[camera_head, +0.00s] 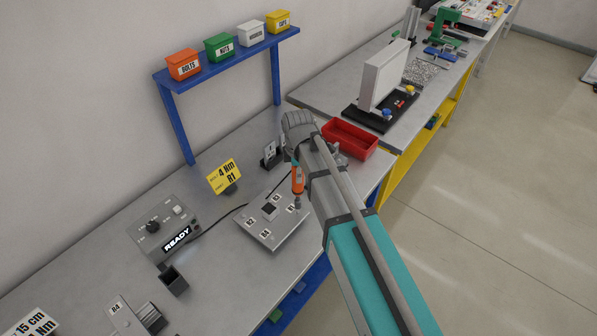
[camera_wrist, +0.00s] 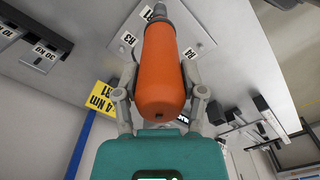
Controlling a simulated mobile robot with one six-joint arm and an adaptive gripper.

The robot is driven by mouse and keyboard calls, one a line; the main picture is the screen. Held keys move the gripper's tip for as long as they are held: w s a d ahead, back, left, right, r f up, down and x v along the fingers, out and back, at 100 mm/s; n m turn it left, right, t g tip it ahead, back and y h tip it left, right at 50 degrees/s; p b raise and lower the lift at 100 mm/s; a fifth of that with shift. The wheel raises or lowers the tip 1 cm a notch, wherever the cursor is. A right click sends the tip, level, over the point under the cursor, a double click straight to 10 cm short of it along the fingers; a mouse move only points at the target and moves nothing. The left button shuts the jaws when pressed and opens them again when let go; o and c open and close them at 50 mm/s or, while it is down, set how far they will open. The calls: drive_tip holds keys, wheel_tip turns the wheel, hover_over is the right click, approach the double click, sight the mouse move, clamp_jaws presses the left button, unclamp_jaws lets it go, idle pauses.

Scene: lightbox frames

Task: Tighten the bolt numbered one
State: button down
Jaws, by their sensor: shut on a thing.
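My gripper (camera_wrist: 160,88) is shut on an orange electric screwdriver (camera_wrist: 165,65), one finger on each side of its body. In the head view the screwdriver (camera_head: 297,180) hangs upright below my wrist, its grey tip pointing down. The tip is over the right side of a grey metal plate (camera_head: 262,238), close to the label 1 or R1. I cannot tell whether it touches a bolt; the bolt itself is hidden. The plate also shows in the wrist view (camera_wrist: 200,42), with labels R1 and R3 beside the tool.
A control box (camera_head: 165,222) with a READY display stands left of the plate. A yellow sign (camera_head: 224,177) reads 4 Nm R1. A red bin (camera_head: 350,139) lies behind my arm. A blue shelf (camera_head: 228,56) bears small labelled bins.

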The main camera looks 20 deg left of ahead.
drive_tip(key=shift+f+b, duration=1.05)
drive_tip(key=shift+f, duration=0.2)
drive_tip(key=shift+s+f+b, duration=0.1)
drive_tip(key=shift+f+b, duration=0.45)
drive_tip(key=shift+b, duration=0.05)
idle(3.2)
drive_tip(key=shift+r, duration=0.15)
idle(1.2)
drive_tip(key=shift+r+p, duration=0.2)
drive_tip(key=shift+p, duration=0.25)
drive_tip(key=shift+r+p, duration=2.15)
